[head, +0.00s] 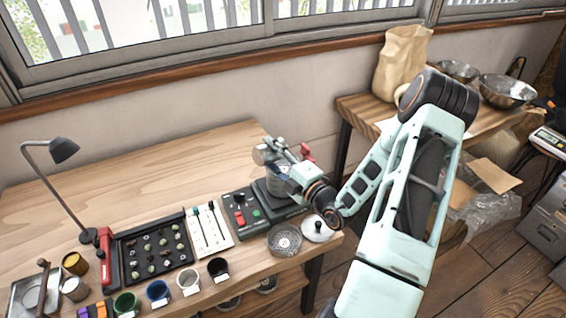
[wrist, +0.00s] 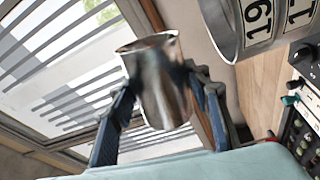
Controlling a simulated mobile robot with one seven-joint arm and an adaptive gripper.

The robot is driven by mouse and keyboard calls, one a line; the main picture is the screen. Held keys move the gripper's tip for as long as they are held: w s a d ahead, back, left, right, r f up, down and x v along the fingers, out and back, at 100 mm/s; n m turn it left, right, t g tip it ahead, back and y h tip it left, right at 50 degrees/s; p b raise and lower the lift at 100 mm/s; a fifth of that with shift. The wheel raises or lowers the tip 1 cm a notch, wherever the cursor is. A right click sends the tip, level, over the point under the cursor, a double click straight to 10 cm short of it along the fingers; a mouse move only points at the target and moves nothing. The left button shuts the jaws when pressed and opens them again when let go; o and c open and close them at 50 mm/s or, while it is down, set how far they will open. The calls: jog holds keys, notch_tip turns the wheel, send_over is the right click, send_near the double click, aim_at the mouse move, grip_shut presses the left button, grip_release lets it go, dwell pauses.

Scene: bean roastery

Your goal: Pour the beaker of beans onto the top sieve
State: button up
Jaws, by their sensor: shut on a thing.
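The metal beaker (wrist: 158,85) is held between the fingers of my gripper (wrist: 163,92). Against the window bars and the sieves it is strongly tilted, close to lying on its side. The inside is not visible, so I cannot tell whether beans are in it. The sieve stack (wrist: 229,28), with labels 19 and 17, is beside the beaker at the upper right of the wrist view. In the head view my gripper (head: 275,152) is above the stack on its black and green base, and hides much of it. Whether beans lie on the top sieve is hidden.
A black tray of bean samples (head: 152,252), a white panel (head: 208,229) and several small cups stand left of the sieve base. A lamp (head: 62,152) stands at left. The table's back left is clear.

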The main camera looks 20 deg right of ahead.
jog(key=shift+w+d+f+m+p, duration=0.1)
jog(key=shift+d+f+m+p, duration=0.2)
jog(key=shift+m+p, duration=0.35)
dwell(0.9)
jog(key=shift+w+d+r+m+p, duration=0.1)
jog(key=shift+d+r+m+p, duration=0.15)
jog(key=shift+m+p, duration=0.5)
jog(key=shift+w+d+r+m+p, duration=0.1)
jog(key=shift+d+m+p, duration=0.1)
jog(key=shift+m+p, duration=0.5)
dwell(2.5)
jog(key=shift+f, duration=0.1)
